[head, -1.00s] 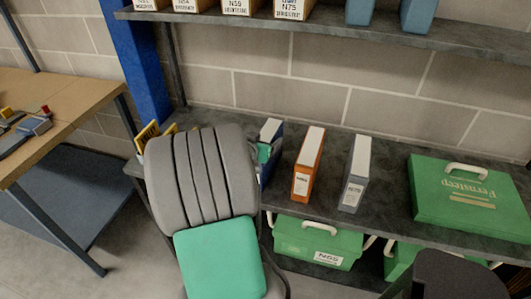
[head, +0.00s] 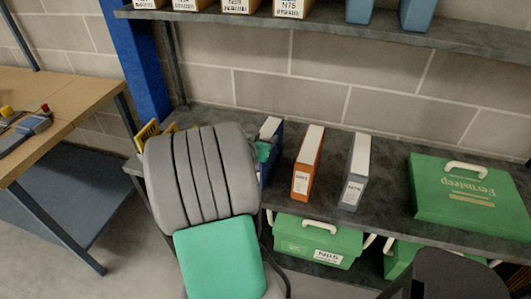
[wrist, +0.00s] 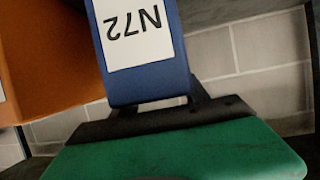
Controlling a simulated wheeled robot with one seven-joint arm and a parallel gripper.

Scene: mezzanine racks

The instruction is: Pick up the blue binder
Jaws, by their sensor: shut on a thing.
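The blue binder (head: 274,157) stands on the middle shelf in the head view, left of an orange binder. Its lower part is mostly hidden behind my arm. In the wrist view the blue binder (wrist: 150,88) fills the upper middle, with a white label reading N72 upside down. My gripper (wrist: 152,112) is shut on the blue binder, with its black part and green body below the binder in the picture. In the head view only a small green part of my gripper (head: 263,151) shows beside the binder. I cannot tell whether the binder is clear of the shelf.
The orange binder (head: 307,165) is close on the right, then a grey binder (head: 355,175). A green case (head: 465,200) lies further right on the shelf. Green boxes (head: 318,240) sit below. An upper shelf (head: 330,25) hangs overhead. A blue post (head: 137,60) and a workbench (head: 60,95) are left.

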